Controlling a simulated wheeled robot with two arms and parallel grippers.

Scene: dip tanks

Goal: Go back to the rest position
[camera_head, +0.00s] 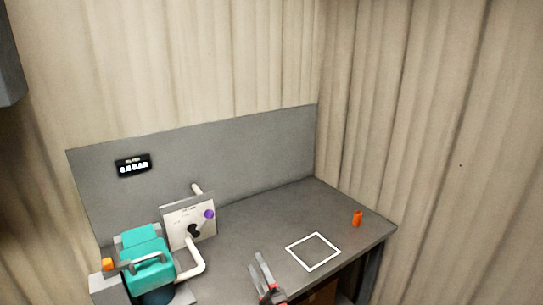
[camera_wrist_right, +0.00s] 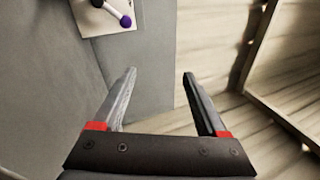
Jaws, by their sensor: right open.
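My right gripper (camera_head: 262,271) is at the bottom middle of the head view, by the front edge of the grey bench (camera_head: 262,224). In the right wrist view its two fingers (camera_wrist_right: 158,78) are spread apart with nothing between them. The fingers have red bases. My left gripper is not seen in either view.
A teal canister (camera_head: 147,262) stands at the bench's left, beside a white panel (camera_head: 178,218) with a purple knob (camera_head: 209,213) and white pipes. A white square outline (camera_head: 313,251) and an orange cylinder (camera_head: 357,218) are at the right. A grey backboard (camera_head: 250,146) carries a black display (camera_head: 133,165).

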